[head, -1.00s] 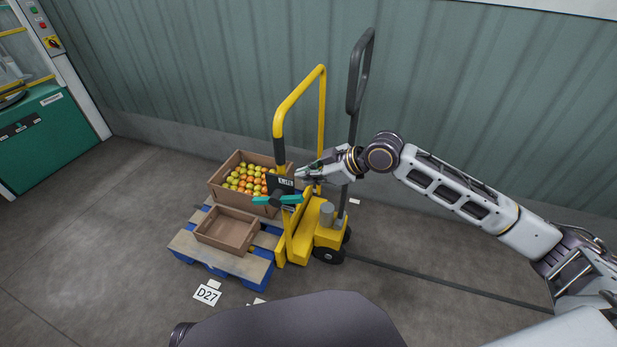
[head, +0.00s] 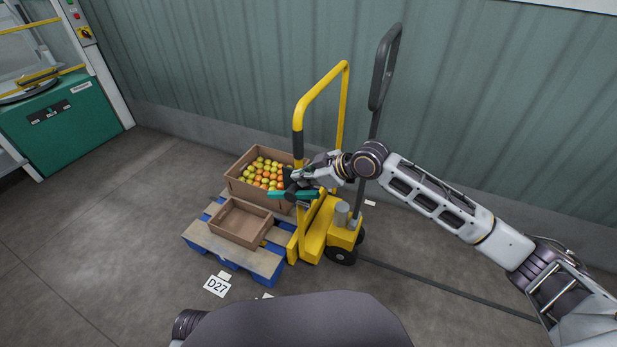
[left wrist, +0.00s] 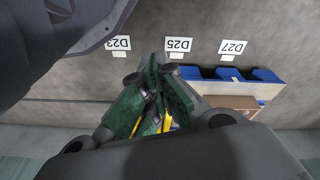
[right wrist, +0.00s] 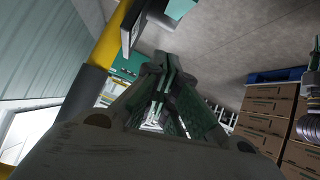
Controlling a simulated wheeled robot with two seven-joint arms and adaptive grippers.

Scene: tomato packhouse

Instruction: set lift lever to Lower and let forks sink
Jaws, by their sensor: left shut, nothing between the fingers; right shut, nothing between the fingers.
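The yellow lift truck (head: 317,231) stands by the wall. Its teal lift lever (head: 308,194) is a short bar lying about level on the near side of the mast. My right gripper (head: 300,181) is shut and empty, just above the lever and over the label plate; I cannot tell whether it touches the lever. In the right wrist view its closed fingers (right wrist: 162,72) are below a teal piece at the top edge. The forks are hidden under the blue pallet (head: 232,258). My left gripper (left wrist: 158,75) is shut and empty.
On the pallet are a crate of tomatoes (head: 240,190) and an empty brown crate (head: 238,223). A dark tall handle (head: 379,75) rises behind the truck. A green machine (head: 60,130) stands at left. The floor at left is clear.

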